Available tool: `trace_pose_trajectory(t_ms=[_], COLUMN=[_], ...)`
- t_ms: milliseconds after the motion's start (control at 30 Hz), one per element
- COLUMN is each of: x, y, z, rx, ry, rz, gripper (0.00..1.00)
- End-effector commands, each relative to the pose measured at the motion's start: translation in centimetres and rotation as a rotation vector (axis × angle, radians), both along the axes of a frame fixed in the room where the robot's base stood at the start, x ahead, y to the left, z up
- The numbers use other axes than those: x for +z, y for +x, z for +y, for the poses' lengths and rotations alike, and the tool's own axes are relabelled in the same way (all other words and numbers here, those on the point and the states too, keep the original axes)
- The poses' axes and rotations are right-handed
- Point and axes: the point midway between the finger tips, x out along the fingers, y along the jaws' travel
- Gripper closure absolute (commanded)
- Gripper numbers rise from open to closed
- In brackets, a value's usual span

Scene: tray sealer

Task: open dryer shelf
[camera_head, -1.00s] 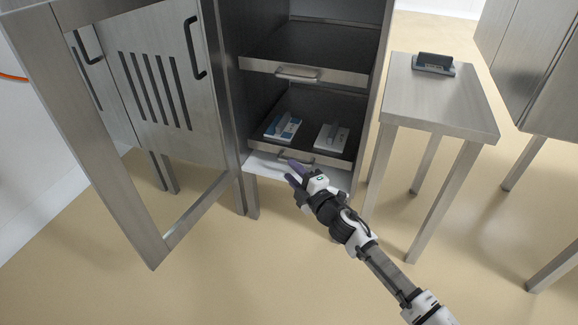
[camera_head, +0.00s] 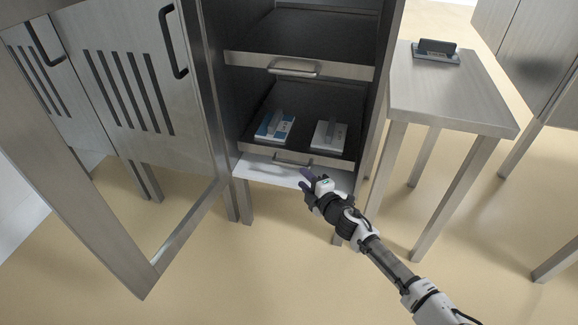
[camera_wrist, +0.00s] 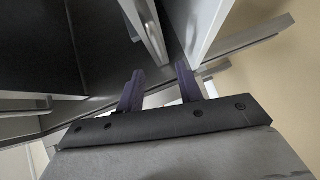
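The dryer cabinet stands open, with an upper shelf (camera_head: 250,59) and a lower shelf (camera_head: 262,152) inside. Each has a metal bar handle on its front edge: the upper handle (camera_head: 292,69) and the lower handle (camera_head: 293,160). Two flat packs, a blue-and-white one (camera_head: 274,127) and a whitish one (camera_head: 328,136), lie on the lower shelf. My gripper (camera_head: 305,177) is just below and right of the lower handle. In the wrist view its two purple fingers (camera_wrist: 160,82) are apart with nothing clearly between them. Whether they touch the handle cannot be told.
The dryer's framed door (camera_head: 110,245) is swung open at left, beside a slatted cabinet (camera_head: 125,85). A metal side table (camera_head: 450,95) with a small dark device (camera_head: 436,52) stands at right. The floor in front is clear.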

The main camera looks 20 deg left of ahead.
Motion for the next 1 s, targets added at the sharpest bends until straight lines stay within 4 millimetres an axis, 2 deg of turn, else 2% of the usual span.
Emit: trace_pose_trajectory(t_ms=[200, 500, 700, 967, 1000], x=[-0.8, -1.3, -1.3, -1.3, -1.3], y=[2.8, 5.7, 6.5, 6.6, 6.6], z=[3.1, 6.0, 6.7, 6.8, 6.8], rx=[0.002, 0.002, 0.0, 0.0, 0.0], ry=[0.001, 0.0, 0.001, 0.001, 0.001], rz=[0.001, -0.001, -0.001, 0.0, 0.0], gripper=[0.64, 0.64, 0.64, 0.64, 0.67])
